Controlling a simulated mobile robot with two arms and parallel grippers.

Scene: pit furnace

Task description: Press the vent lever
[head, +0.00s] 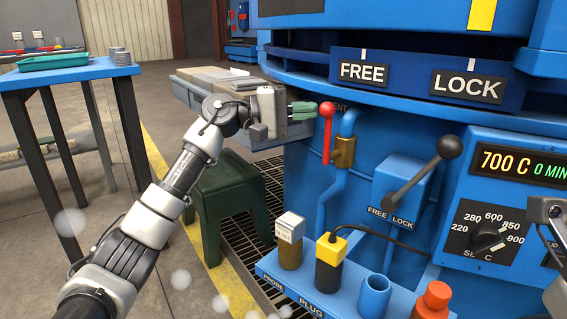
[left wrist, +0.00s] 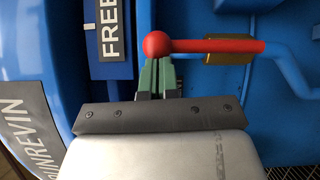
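The vent lever is a red handle with a ball top (head: 326,132), standing upright beside a brass valve body (head: 344,152) on a blue pipe. A label behind it is partly hidden and ends in "ENT". My left gripper (head: 303,109) is just left of the ball, its green fingertips pointing at it. In the left wrist view the red lever (left wrist: 215,46) lies across the picture, its ball right ahead of the fingertips (left wrist: 158,66). The fingers look shut together with nothing between them. I cannot tell whether they touch the ball. Part of my right arm shows at the right edge; its gripper is out of view.
A black-knobbed FREE/LOCK lever (head: 425,172) and a temperature panel (head: 492,236) are to the right. A blue rack (head: 270,264) with plugs stands below. A green stool (head: 229,200) and a blue table (head: 60,75) are to the left.

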